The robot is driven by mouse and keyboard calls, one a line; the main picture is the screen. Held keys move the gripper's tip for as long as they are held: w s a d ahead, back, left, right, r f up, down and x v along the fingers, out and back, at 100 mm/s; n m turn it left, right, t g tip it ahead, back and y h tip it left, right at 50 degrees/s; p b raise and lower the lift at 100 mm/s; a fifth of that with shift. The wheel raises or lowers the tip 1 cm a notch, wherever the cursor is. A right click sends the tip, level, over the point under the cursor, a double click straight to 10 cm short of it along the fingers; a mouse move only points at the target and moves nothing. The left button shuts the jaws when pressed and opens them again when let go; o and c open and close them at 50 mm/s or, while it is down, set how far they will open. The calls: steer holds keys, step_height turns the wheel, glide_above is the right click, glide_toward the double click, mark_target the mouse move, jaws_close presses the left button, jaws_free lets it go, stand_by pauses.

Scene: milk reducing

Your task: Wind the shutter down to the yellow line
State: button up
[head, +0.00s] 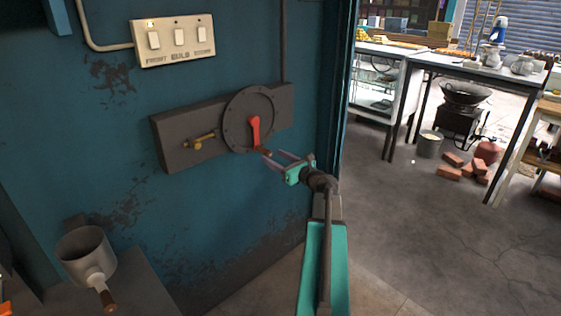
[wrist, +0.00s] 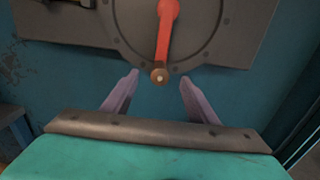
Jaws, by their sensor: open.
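A red crank (head: 254,131) with a brown knob (head: 264,152) sits on a round dark plate (head: 236,110) on the teal wall. The crank points downward, and it also shows in the wrist view (wrist: 167,35) with its knob end (wrist: 159,75) toward me. My gripper (head: 274,158) is open just in front of the knob. In the wrist view its two fingers (wrist: 158,90) stand apart, one to each side below the knob. I cannot tell whether a finger touches the knob. Neither the shutter this crank drives nor a yellow line can be made out.
A brass latch-like piece (head: 199,142) is left of the crank on the grey housing (head: 170,145). A switch panel (head: 173,40) is above. A metal pot (head: 87,254) stands lower left. Tables (head: 450,62), a wok (head: 466,93) and bricks (head: 455,168) are to the right, beyond open floor.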

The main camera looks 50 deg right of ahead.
mark_target(270, 154)
steer(key=shift+w+d, duration=0.2)
steer(key=shift+w, duration=2.8)
jaws_close()
